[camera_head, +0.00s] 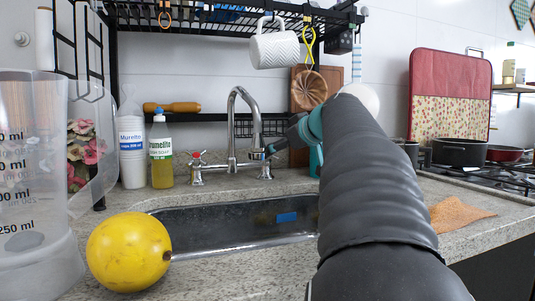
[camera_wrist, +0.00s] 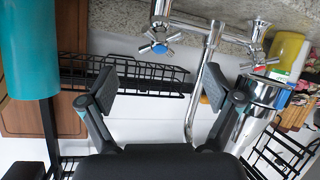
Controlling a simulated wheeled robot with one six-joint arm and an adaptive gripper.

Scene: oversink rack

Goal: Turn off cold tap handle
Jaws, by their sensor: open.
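The cold tap handle (camera_wrist: 160,47) is a chrome cross handle with a blue centre, seen upside down in the wrist view. It lies ahead of my gripper (camera_wrist: 168,84), between the lines of the two spread fingers and apart from them. My gripper is open and empty. In the head view the cold handle (camera_head: 257,156) is at the right end of the chrome faucet (camera_head: 232,135), close by my gripper tip (camera_head: 272,148) and partly hidden by it. The hot handle (camera_head: 196,156) has a red centre and stands at the left end.
The sink basin (camera_head: 230,228) lies below the faucet. A yellow fruit (camera_head: 125,250) sits on the front counter. A white mug (camera_head: 276,48) hangs from the rack (camera_head: 215,18) above.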

